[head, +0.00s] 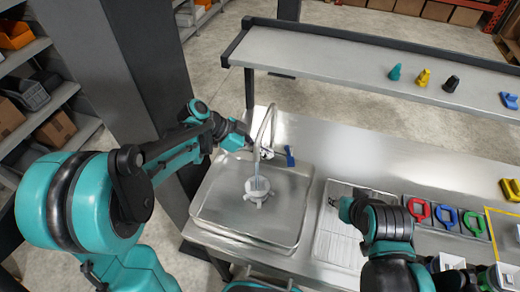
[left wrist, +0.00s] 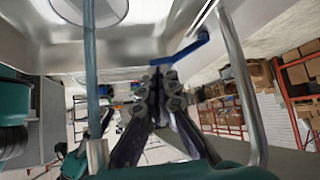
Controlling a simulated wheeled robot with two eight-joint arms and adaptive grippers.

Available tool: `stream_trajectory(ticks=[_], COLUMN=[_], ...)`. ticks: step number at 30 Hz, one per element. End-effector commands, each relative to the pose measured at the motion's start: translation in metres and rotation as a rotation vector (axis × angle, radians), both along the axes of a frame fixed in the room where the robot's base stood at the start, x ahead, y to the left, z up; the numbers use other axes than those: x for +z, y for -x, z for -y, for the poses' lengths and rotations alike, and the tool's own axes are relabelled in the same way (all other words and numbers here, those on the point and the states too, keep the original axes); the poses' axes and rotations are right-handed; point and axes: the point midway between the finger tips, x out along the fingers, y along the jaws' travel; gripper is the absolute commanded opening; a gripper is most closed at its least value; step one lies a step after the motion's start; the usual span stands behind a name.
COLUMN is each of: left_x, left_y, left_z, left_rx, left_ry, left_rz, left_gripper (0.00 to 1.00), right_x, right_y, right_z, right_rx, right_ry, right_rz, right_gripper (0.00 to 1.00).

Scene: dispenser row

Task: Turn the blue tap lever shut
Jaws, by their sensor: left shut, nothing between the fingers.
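The blue tap lever (head: 290,157) stands just right of the tap's tall curved metal spout (head: 272,120). In the left wrist view the blue lever (left wrist: 186,48) lies just beyond my left fingertips and slightly to their right. A bluish stream of water (head: 257,182) runs from the spout onto a pale round piece in the sink (head: 210,205); the stream also shows in the left wrist view (left wrist: 91,75). My left gripper (head: 266,152) is shut and empty, near the spout and left of the lever. I cannot make out whether it touches the lever.
My right arm's end (head: 347,209) is over the ribbed drainboard (head: 335,240); its fingers are unclear. Red, blue and green handled items (head: 446,216) lie to the right. A raised shelf (head: 330,60) with small coloured objects spans the back. Bare counter lies right of the lever.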

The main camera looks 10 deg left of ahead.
Motion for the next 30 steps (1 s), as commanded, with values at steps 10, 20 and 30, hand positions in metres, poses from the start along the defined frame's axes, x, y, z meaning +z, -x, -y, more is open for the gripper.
stream_trajectory(ticks=[10,20,30], left_x=[-0.034,-0.036,-0.036], left_y=[-0.006,-0.006,-0.003], left_z=[0.036,0.039,0.052], left_rx=[-0.001,0.001,0.000], left_ry=[0.000,-0.001,-0.001], left_rz=[0.000,-0.001,0.000], left_gripper=[0.00,0.00,0.00], right_x=[-0.014,-0.014,-0.015], right_y=[0.000,0.000,0.000], right_z=[0.000,0.000,0.000], right_rx=[0.000,0.000,0.000], right_ry=[0.000,0.000,0.000], right_rz=[0.000,0.000,0.000], right_gripper=[0.40,0.40,0.40])
